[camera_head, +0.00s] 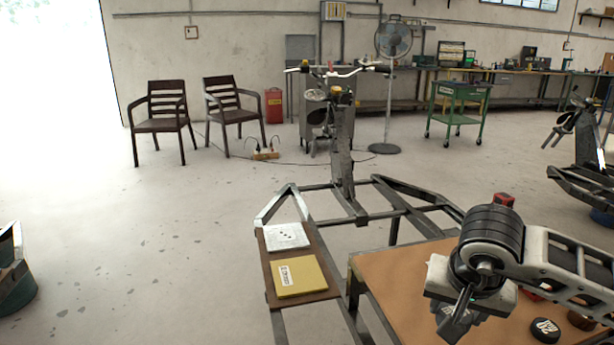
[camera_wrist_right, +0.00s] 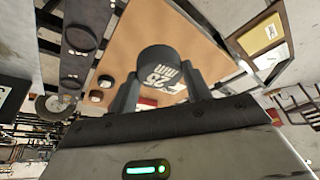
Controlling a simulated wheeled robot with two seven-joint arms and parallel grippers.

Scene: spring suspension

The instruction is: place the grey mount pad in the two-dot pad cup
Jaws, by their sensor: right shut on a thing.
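My right gripper (camera_head: 456,314) hangs above the brown table on the right of the head view. In the right wrist view its two fingers (camera_wrist_right: 163,90) are shut on a dark grey round pad with white print reading 25 mm (camera_wrist_right: 160,62), which I take to be the grey mount pad. The pad is held above the table top. A dark strip with round cups (camera_wrist_right: 78,60) shows at the upper left of the right wrist view, apart from the held pad. Its dot marks are too small to tell which cup has two. My left gripper is in neither view.
On the brown table (camera_head: 400,275) lie a black puck marked 20 (camera_head: 545,330) and another dark puck (camera_head: 581,321). Left of it, a board (camera_head: 270,262) bears a white card (camera_head: 287,236) and a yellow plate (camera_head: 300,276). The floor at left is mostly clear.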

